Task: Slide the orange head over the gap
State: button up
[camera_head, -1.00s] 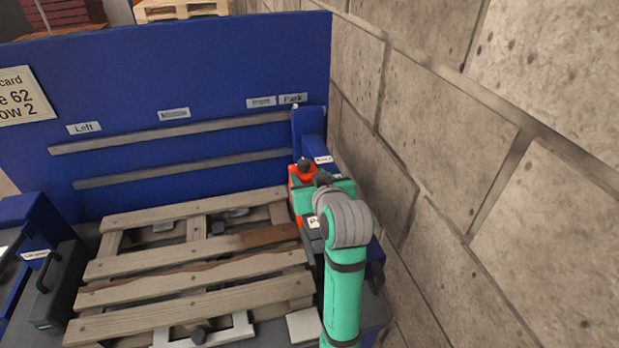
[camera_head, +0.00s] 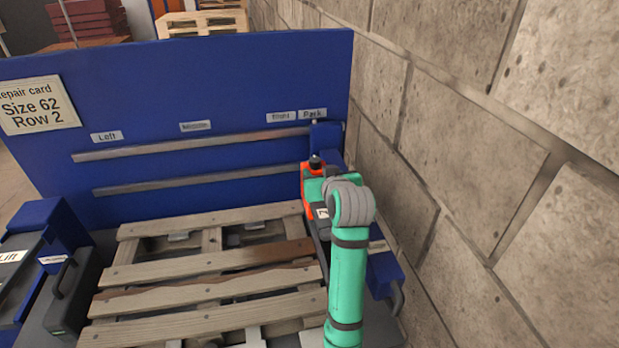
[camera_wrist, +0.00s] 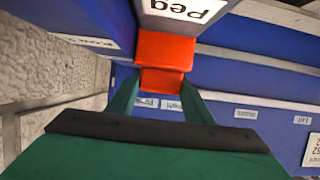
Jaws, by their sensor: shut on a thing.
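The orange head (camera_head: 307,188) stands at the right end of the pallet, below the Park label (camera_head: 312,114). My gripper (camera_wrist: 160,88) is shut on an orange block of the head in the wrist view (camera_wrist: 162,52), with one green finger on each side. In the head view my arm hides the jaws and part of the head. An open gap (camera_head: 192,240) between the top two slats of the pallet (camera_head: 195,264) lies left of the head.
A blue back panel (camera_head: 220,85) carries two grey rails (camera_head: 200,144) and the labels Left (camera_head: 107,136), Right (camera_head: 281,117) and Park. A repair card (camera_head: 38,105) reads Size 62, Row 2. A block wall (camera_head: 450,130) stands close on the right.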

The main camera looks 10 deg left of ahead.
jog(key=shift+w+a+r, duration=0.1)
jog(key=shift+a, duration=0.05)
jog(key=o, duration=1.5)
jog(key=v, duration=1)
jog(key=shift+s+d, duration=0.25)
jog(key=shift+s, duration=0.05)
